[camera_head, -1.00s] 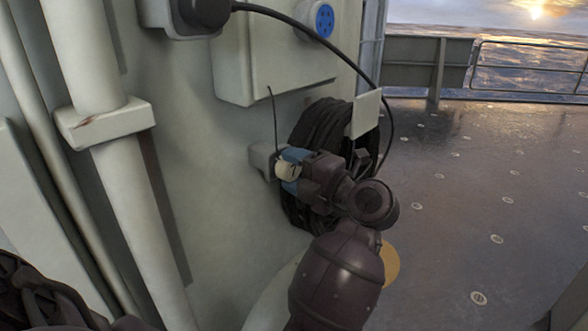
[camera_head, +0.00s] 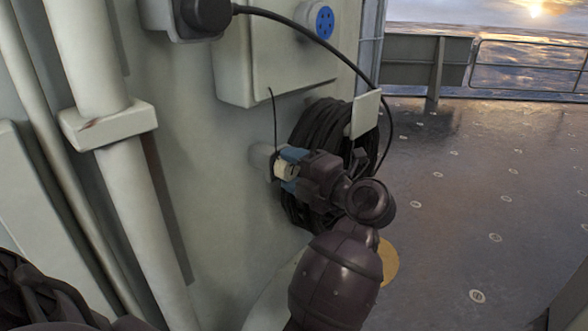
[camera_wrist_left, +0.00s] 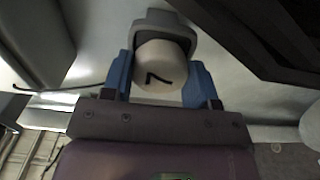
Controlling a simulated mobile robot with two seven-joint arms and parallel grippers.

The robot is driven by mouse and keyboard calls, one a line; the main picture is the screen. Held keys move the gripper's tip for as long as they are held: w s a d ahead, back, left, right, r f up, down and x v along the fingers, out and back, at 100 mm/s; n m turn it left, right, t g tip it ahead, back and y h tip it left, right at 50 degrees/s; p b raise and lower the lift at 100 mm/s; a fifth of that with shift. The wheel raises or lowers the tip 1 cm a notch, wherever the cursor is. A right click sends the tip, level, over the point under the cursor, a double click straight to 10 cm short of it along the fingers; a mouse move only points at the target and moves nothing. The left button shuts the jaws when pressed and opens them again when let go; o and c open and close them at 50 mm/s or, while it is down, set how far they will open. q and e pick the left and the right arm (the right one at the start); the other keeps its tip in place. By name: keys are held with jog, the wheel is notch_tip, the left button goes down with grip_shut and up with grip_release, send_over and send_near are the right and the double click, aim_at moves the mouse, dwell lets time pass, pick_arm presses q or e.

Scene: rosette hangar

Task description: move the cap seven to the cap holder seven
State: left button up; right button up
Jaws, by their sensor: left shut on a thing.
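The cap seven (camera_wrist_left: 163,88) is a cream-white cap marked with a black 7 in the left wrist view. It also shows as a small pale piece (camera_head: 281,169) in the head view. My left gripper (camera_head: 289,170) is shut on it, with one blue finger on each side. The cap holder seven (camera_wrist_left: 167,18) is a grey bracket, rounded at its end, just beyond the cap. It also shows on the wall in the head view (camera_head: 260,155), partly behind the cap. I cannot tell whether the cap is seated in it or only in front of it. My right gripper is not in view.
A coil of black hose (camera_head: 318,128) hangs on the wall just behind my left gripper. A pale box (camera_head: 262,75) with a blue socket (camera_head: 324,22) is above. A black cable (camera_head: 345,48) arcs past the coil. Open deck (camera_head: 480,190) lies right.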

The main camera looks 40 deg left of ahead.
pick_arm(q)
jog(key=shift+a, duration=0.35)
jog(key=o, duration=1.3)
jog(key=shift+c, duration=0.2)
